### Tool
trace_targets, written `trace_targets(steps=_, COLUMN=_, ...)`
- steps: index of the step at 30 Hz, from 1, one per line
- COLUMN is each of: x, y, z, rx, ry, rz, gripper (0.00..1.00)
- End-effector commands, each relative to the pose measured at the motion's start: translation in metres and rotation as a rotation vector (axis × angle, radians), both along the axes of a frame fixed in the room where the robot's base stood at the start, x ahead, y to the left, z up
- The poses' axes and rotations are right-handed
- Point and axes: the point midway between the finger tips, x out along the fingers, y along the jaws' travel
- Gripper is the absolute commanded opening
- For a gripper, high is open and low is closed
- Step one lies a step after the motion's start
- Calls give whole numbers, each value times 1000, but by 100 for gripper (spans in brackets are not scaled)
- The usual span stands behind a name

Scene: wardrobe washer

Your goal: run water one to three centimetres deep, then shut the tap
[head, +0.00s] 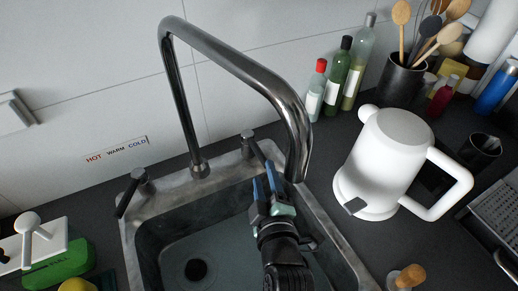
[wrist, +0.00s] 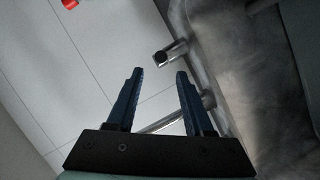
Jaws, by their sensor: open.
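The curved metal tap (head: 235,66) rises behind the sink (head: 138,236), its spout hanging over the right side. No stream shows below it, though my gripper is close to the spout end. A left handle (head: 133,190) and a right handle (head: 254,148) stand on the back rim. The basin floor looks smooth and blue-grey around a dark drain (head: 196,270); I cannot tell the water depth. My gripper (head: 264,180) is open with blue fingers, in front of the right handle's lever and left of the spout. The wrist view shows the open fingers (wrist: 158,73) with nothing gripped.
A white kettle (head: 385,155) stands right of the sink, with bottles (head: 337,80) and a utensil pot (head: 400,82) behind. A HOT, WARM, COLD label (head: 116,150) is on the wall.

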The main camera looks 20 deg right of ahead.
Motion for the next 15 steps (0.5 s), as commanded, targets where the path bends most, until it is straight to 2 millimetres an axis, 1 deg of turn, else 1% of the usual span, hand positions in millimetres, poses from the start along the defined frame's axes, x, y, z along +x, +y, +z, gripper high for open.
trace_targets(steps=1, x=11, y=-2, z=1, rx=-1, ry=-2, rz=0, gripper=52)
trace_targets(steps=6, x=40, y=-6, z=-6, rx=-1, ry=-2, rz=0, gripper=52)
trace_targets(steps=12, x=67, y=-10, z=-13, rx=-2, ry=-1, rz=0, gripper=52)
trace_targets(steps=15, x=76, y=-11, z=-15, rx=-2, ry=-1, rz=1, gripper=52)
